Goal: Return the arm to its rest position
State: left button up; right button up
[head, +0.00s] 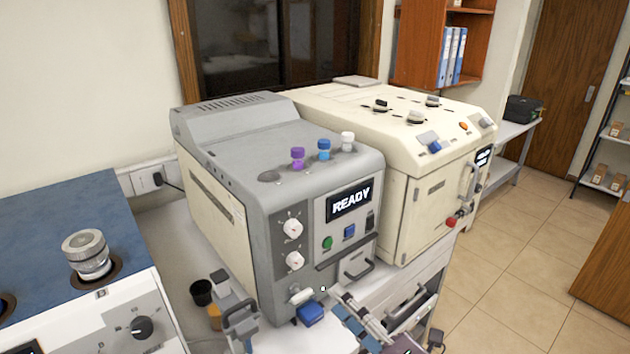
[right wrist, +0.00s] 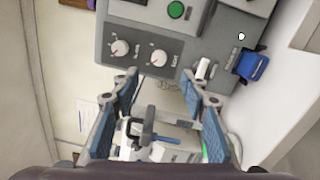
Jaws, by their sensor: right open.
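My right gripper (head: 345,306) is at the lower middle of the head view, in front of the grey READY machine (head: 315,245). Its blue-padded fingers are spread and nothing is held between them. In the right wrist view the open gripper (right wrist: 160,84) points toward the machine front, with its white dials (right wrist: 121,47) just beyond.
A cream machine (head: 405,135) is behind right. Tiled floor (head: 530,255) is clear at right.

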jog(key=s+d+f+m+g+h, duration=0.2)
jog(key=s+d+f+m+h, duration=0.1)
jog(key=d+f+m+h, duration=0.5)
jog(key=s+d+f+m+g+h, duration=0.15)
jog(key=d+f+m+h, duration=0.35)
jog(key=m, duration=0.6)
jog(key=s+f+m+g+y, duration=0.1)
jog(key=s+f+m+g, duration=0.25)
jog(key=s, duration=0.65)
jog(key=s+f+m+g+y, duration=0.25)
jog(key=s+f+g, duration=0.25)
jog(key=s, duration=0.5)
notch_tip(320, 180, down, 26)
jog(key=b, duration=0.3)
jog(key=s+d+f+g+h+b, duration=0.1)
jog(key=s+d+f+g+b, duration=0.1)
jog(key=s+f, duration=1.6)
notch_tip(320, 180, down, 4)
jog(key=shift+s+d+b, duration=0.2)
jog(key=shift+d+b, duration=0.25)
jog(key=shift+b, duration=0.2)
